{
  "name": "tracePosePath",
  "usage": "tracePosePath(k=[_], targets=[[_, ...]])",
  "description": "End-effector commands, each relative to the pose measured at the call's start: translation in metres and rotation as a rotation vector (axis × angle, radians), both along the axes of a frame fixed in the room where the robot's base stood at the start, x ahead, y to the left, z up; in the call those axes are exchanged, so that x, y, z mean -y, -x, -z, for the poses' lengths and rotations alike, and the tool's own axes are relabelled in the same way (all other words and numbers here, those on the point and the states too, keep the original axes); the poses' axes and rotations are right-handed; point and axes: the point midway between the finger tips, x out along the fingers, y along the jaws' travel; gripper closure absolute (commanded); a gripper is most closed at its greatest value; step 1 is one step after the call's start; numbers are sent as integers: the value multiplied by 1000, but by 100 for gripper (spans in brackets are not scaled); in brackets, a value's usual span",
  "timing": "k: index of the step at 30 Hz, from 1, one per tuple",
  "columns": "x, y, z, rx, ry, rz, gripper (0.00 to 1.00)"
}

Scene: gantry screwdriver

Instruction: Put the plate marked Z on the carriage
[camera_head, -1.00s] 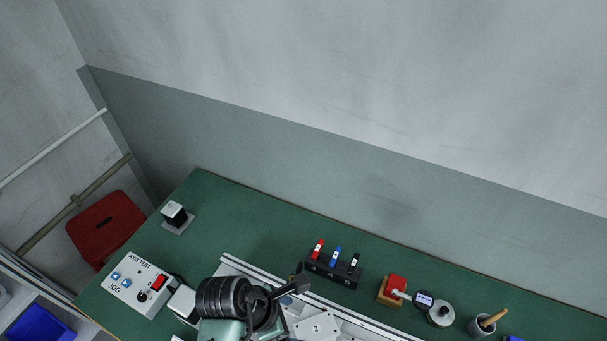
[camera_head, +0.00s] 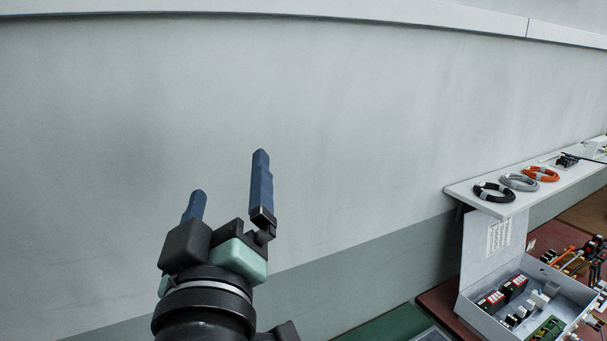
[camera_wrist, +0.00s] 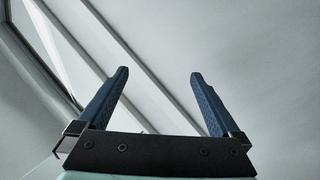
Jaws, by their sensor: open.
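My gripper (camera_head: 228,185) is raised in front of the bare wall in the head view, its two blue fingers pointing up and spread apart with nothing between them. In the wrist view my gripper (camera_wrist: 157,75) is also open and empty, facing a pale surface with long rails or beams at the left. The plate marked Z and the carriage are not in either current view.
At the right, a shelf (camera_head: 459,190) holds a black coil (camera_head: 493,193), a grey coil (camera_head: 519,182) and an orange coil (camera_head: 541,174). Below it an open grey case (camera_head: 468,310) contains several small parts. A strip of green bench (camera_head: 398,325) shows at the bottom. The wall area around my gripper is clear.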

Motion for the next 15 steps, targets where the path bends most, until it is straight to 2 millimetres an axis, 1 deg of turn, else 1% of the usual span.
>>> tracePosePath(k=[1, 3, 6, 9, 12, 15], targets=[[28, 11, -42, 104, -122, 11, 0], [56, 32, -88, 235, -277, -8, 0], [86, 63, -135, 387, -432, -52, 0], [103, 87, -161, 483, -520, -94, 0], [109, 99, -173, 526, -558, -120, 0], [110, 101, -174, 533, -568, -127, 0]])
